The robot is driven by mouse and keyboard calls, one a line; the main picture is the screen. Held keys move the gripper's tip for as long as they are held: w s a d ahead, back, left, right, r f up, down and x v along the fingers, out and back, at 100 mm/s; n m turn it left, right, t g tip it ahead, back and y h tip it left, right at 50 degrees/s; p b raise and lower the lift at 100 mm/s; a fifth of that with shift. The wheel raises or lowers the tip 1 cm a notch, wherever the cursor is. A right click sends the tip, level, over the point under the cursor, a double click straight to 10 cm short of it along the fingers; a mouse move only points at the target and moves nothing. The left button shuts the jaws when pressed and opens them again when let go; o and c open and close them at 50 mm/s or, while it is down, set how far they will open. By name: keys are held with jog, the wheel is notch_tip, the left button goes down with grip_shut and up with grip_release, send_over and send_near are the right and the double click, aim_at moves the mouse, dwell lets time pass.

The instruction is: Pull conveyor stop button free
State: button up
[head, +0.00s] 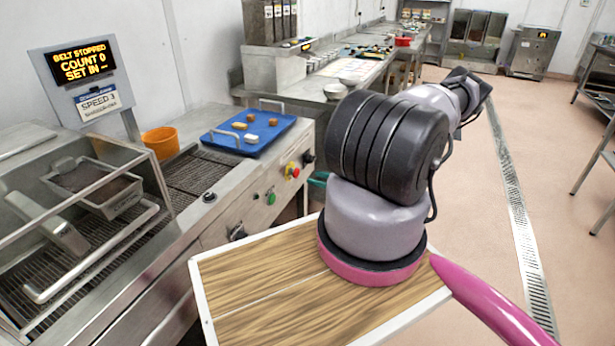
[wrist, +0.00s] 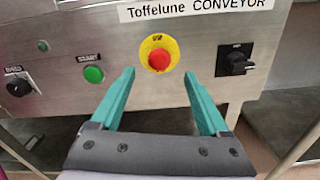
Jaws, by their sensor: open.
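The conveyor stop button is a red mushroom knob on a yellow round plate. It sits on the steel front panel in the wrist view (wrist: 159,59) and shows small in the head view (head: 292,170). My gripper (wrist: 160,82) is open, with its two teal fingers pointing at the panel. The fingertips appear on either side of the red button and a little below it in the picture. I cannot tell how far they are from the panel. Nothing is between the fingers.
A green start button (wrist: 93,74) and a black speed knob (wrist: 18,87) lie left of the stop button. A black rotary switch (wrist: 236,62) is on its right. A blue tray (head: 248,135) and an orange tub (head: 161,142) stand on the conveyor. The display (head: 84,62) reads "BELT STOPPED".

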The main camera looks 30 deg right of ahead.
jog(key=v, duration=0.4)
jog(key=shift+s+d, duration=0.3)
jog(key=a+r+n+g+h, duration=0.1)
jog(key=a+r+n+g, duration=0.4)
jog(key=r, duration=0.5)
jog(key=a+r+n+g+h, duration=0.1)
jog(key=a+r+n+g, duration=0.4)
jog(key=r, duration=0.6)
jog(key=a+r+n+g+h, duration=0.1)
jog(key=a+r+n+g, duration=0.15)
jog(key=r+n, duration=0.6)
jog(key=s+a+r+n+t+h, duration=0.2)
jog(key=s+r, duration=0.6)
jog(key=r, duration=0.4)
jog(key=s+a+r+n+t+h, duration=0.3)
jog(key=s+a+r+n, duration=0.3)
jog(key=s+a+r, duration=0.3)
notch_tip(320, 180, up, 3)
jog(key=shift+h, duration=0.5)
